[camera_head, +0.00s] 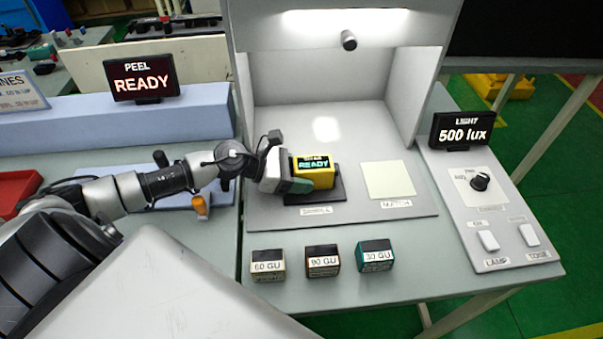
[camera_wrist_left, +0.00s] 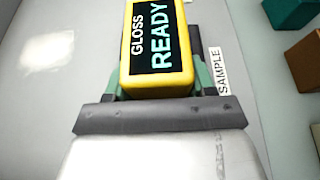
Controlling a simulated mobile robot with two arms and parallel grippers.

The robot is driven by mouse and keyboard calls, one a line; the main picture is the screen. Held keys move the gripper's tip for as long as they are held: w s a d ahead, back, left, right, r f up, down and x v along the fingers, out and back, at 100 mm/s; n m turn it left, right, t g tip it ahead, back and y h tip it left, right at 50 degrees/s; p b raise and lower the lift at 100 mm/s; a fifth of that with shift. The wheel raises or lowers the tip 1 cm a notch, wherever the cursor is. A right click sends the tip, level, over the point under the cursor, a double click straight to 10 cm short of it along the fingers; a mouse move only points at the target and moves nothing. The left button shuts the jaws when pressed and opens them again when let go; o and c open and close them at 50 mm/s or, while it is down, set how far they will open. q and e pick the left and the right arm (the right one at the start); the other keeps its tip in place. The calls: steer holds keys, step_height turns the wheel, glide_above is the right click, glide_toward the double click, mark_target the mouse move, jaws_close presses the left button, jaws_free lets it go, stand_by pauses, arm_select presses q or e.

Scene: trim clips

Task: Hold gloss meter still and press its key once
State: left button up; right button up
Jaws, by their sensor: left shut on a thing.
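The gloss meter (camera_head: 314,173) is a yellow box with a dark screen that reads READY. It sits on a dark plate (camera_head: 333,194) at the SAMPLE label in the light booth. My left gripper (camera_head: 296,178) reaches it from the left and is shut on it. In the left wrist view the meter (camera_wrist_left: 158,50) stands between the green fingers (camera_wrist_left: 155,85), its screen reading GLOSS READY. The meter's key cannot be made out in either view. My right gripper is not in view.
Three small boxes labelled 60 GU (camera_head: 267,265), 90 GU (camera_head: 323,262) and 30 GU (camera_head: 375,256) stand along the front. A pale MATCH square (camera_head: 388,180) lies right of the meter. The LIGHT panel (camera_head: 487,215) with knob and switches is at the right.

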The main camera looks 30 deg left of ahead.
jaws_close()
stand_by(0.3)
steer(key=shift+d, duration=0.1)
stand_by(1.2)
